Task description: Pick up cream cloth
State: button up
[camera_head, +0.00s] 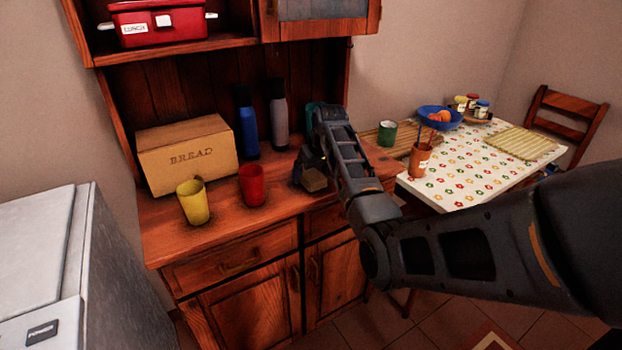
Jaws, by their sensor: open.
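My arm reaches in from the right, and my gripper (307,168) is at the right part of the wooden cabinet's counter (222,208). It is open, dark and partly hidden by my own arm. A small tan, block-like item (315,180) shows right at the gripper, low over the counter. I cannot tell whether it is the cream cloth, or whether it lies between the fingers. A yellowish cream mat (525,142) lies flat on the table at the far right, well away from my gripper.
A yellow cup (193,202), a red cup (252,186), a bread box (187,155), a blue bottle (248,125) and a grey bottle (279,118) stand left of my gripper. The flowered table (470,180) holds a blue bowl (436,122) and several jars.

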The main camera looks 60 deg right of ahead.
jog(key=shift+f, duration=0.3)
dwell(0.4)
jog(key=shift+c, duration=0.4)
jog(key=c, duration=1)
